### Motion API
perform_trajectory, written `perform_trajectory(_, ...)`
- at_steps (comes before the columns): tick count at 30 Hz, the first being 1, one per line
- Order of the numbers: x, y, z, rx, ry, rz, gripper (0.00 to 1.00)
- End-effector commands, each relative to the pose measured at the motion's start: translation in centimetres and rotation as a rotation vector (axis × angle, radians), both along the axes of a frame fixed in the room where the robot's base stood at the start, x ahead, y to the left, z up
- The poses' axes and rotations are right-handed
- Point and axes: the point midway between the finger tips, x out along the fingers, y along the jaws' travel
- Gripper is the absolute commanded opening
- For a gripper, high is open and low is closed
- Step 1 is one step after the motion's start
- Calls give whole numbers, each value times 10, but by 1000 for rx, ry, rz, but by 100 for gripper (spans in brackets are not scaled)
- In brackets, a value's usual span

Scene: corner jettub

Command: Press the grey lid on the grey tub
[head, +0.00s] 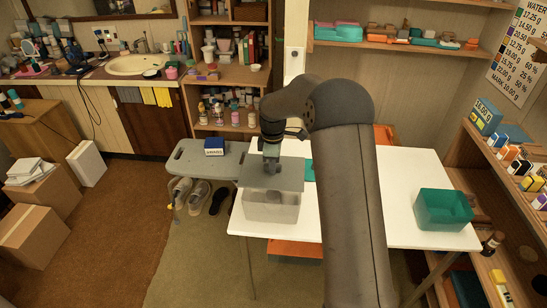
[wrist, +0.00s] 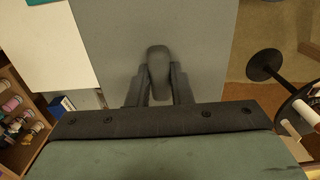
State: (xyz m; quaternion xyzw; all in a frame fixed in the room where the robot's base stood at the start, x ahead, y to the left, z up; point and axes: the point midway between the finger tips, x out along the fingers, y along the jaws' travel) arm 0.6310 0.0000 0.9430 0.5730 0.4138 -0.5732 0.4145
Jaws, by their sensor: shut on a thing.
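The grey lid (head: 285,178) is a flat square plate, held over the grey tub (head: 270,212) near the left edge of the white table. My gripper (head: 271,160) is above the lid. In the wrist view, my gripper (wrist: 158,85) is shut on the lid's dark rounded handle (wrist: 158,62), and the grey lid (wrist: 200,35) fills the middle. In the head view the lid hides the tub's back part and most of its opening. I cannot tell whether lid and tub touch.
An open teal tub (head: 445,222) stands at the right of the white table (head: 405,190). Something teal (head: 309,171) lies behind my arm. A grey bench (head: 190,162) with a small blue box (head: 214,146) adjoins the table's left. Shelves with bottles (head: 520,170) stand on the right.

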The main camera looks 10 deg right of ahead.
Motion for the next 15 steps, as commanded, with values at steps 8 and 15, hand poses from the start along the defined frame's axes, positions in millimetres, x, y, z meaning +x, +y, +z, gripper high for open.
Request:
perform_trajectory(8, 0, -1, -2, 0, 0, -1, 0)
perform_trajectory(15, 0, -1, -17, 0, 1, -2, 0)
